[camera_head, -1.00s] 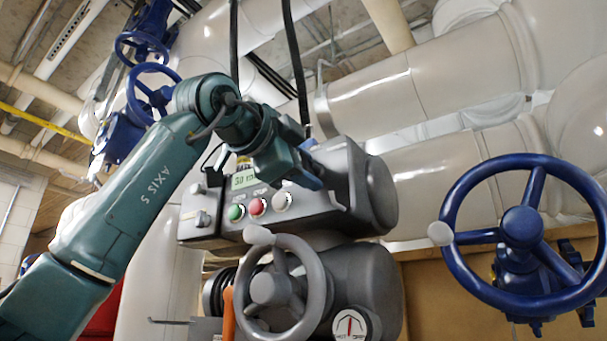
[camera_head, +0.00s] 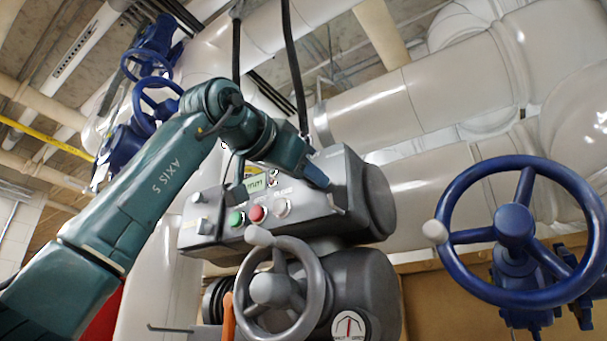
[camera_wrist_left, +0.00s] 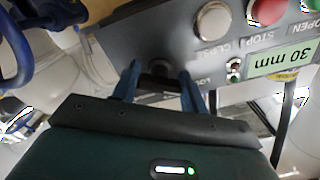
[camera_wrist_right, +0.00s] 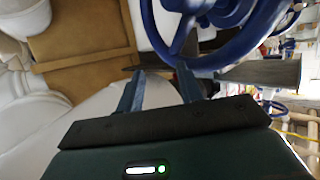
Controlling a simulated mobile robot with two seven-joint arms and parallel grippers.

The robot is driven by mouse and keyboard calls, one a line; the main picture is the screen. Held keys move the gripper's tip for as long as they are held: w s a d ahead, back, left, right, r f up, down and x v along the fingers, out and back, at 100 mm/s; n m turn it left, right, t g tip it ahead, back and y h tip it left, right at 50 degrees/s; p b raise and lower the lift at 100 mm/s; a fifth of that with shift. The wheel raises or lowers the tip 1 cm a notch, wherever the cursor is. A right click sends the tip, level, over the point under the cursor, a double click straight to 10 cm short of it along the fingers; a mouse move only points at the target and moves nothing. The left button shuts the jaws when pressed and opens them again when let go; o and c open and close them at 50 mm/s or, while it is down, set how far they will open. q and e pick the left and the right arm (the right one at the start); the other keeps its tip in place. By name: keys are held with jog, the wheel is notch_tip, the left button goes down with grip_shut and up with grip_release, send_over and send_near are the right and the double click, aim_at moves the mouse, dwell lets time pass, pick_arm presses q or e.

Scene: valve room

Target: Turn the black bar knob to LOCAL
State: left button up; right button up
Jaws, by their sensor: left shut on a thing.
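The black bar knob (camera_wrist_left: 160,68) is on the grey control panel (camera_wrist_left: 225,60), seen upside down in the left wrist view. My left gripper (camera_wrist_left: 160,82) has one finger on each side of the knob and is shut on it. The fingers hide part of the knob, and I cannot tell which way its bar points. Part of a label beginning "LO" shows beside the right finger. In the head view my left gripper (camera_head: 328,192) reaches the panel's right end. My right gripper (camera_wrist_right: 158,92) is open and empty in the right wrist view, outside the head view.
Green (camera_head: 235,218), red (camera_head: 256,213) and whitish (camera_head: 282,208) buttons sit left of my left gripper, below a 30 mm display (camera_wrist_left: 292,63). A grey handwheel (camera_head: 270,290) is below. A blue handwheel (camera_head: 515,228) is at right. Black cables hang above.

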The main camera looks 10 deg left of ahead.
pick_arm(q)
jog(key=shift+f, duration=0.1)
pick_arm(e)
jog(key=shift+f, duration=0.1)
dwell(0.3)
pick_arm(q)
jog(key=o, duration=1)
pick_arm(e)
jog(key=shift+d, duration=0.1)
pick_arm(q)
jog(key=shift+a, duration=0.1)
